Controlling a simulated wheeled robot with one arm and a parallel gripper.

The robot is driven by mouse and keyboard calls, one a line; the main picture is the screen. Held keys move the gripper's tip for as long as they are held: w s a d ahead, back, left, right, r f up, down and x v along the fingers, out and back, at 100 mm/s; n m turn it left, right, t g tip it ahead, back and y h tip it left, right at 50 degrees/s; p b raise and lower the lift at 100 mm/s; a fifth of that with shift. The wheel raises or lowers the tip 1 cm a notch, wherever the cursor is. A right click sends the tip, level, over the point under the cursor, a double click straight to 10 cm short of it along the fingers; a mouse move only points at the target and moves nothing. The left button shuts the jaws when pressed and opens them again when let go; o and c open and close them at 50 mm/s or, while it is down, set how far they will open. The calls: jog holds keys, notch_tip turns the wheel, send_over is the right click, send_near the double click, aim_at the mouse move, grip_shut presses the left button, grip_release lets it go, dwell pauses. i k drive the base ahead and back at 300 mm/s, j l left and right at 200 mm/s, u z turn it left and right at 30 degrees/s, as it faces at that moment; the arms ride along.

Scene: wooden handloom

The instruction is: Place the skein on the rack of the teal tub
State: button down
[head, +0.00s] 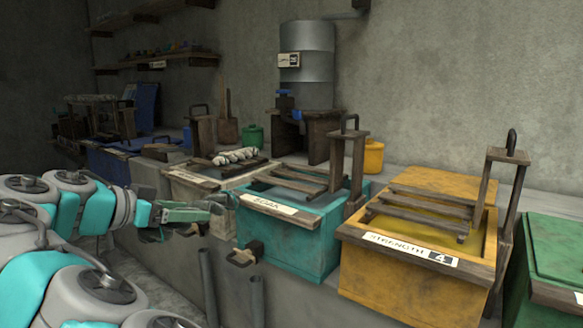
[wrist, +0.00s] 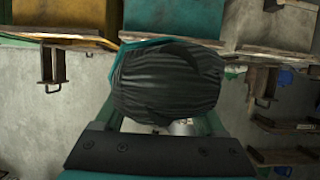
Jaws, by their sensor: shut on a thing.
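My gripper (head: 218,203) is in front of the tubs, near the left front corner of the teal tub (head: 300,250). In the wrist view, my gripper (wrist: 165,108) is shut on a dark grey, ribbed bundle that looks like the skein (wrist: 165,80). The held skein is hard to make out in the head view. The teal tub has a label on its front rim and a wooden slatted rack (head: 300,178) across its top, with no skein on it. The teal tub also shows in the wrist view (wrist: 172,18), behind the skein.
A pale tub (head: 222,190) left of the teal one carries a whitish skein (head: 238,156) on its rack. A yellow tub (head: 400,270) stands to the right, then a green one (head: 560,250). Wooden posts with handles (head: 350,150) rise beside the racks.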

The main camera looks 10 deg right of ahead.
aim_at(287, 172)
jog(key=i+l, duration=0.3)
jog(key=i, duration=0.2)
jog(key=i+l, duration=0.3)
jog(key=i, duration=0.2)
